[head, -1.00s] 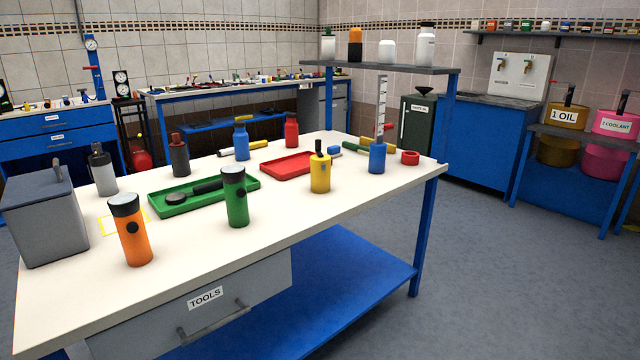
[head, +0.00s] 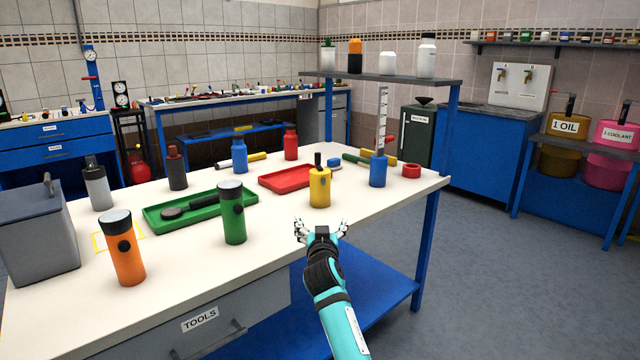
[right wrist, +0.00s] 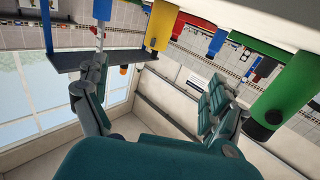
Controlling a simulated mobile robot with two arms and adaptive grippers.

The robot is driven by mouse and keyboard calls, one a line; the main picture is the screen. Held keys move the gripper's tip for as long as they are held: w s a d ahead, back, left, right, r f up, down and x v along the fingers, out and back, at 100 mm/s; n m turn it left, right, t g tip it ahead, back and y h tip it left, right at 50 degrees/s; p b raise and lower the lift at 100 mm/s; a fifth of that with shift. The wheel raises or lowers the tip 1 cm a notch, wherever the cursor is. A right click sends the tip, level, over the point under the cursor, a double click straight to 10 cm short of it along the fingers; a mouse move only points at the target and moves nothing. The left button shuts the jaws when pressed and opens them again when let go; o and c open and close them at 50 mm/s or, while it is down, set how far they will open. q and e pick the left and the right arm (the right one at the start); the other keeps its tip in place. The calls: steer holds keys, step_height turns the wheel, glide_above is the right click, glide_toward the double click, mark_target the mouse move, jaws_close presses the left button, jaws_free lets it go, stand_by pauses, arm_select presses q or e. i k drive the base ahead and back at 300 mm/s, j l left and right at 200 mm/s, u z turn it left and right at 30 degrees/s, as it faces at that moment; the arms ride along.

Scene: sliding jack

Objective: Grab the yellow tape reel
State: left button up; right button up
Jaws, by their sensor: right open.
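I cannot make out a yellow tape reel for certain in either view. A red ring-shaped reel (head: 411,171) lies near the right end of the white worktable (head: 290,232). A yellow bottle (head: 320,188) with a dark top stands near the table's front edge; it also shows in the right wrist view (right wrist: 160,24). My right gripper (head: 322,228) is open and empty, in front of the table edge and nearer than the yellow bottle. Its spread fingers show in the right wrist view (right wrist: 155,98) with nothing between them. My left gripper is out of view.
A green flashlight (head: 233,213), an orange flashlight (head: 125,250), a green tray (head: 160,228), a red tray (head: 270,185) and a blue bottle (head: 378,171) occupy the table. A grey shelf (head: 400,79) stands over its far right. The front right table corner is clear.

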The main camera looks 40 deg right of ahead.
mark_target(319, 194)
steer(key=i+l, duration=0.35)
steer(key=l, duration=0.2)
steer(key=i+l, duration=0.4)
steer(key=l+u, duration=0.05)
steer(key=l, duration=0.05)
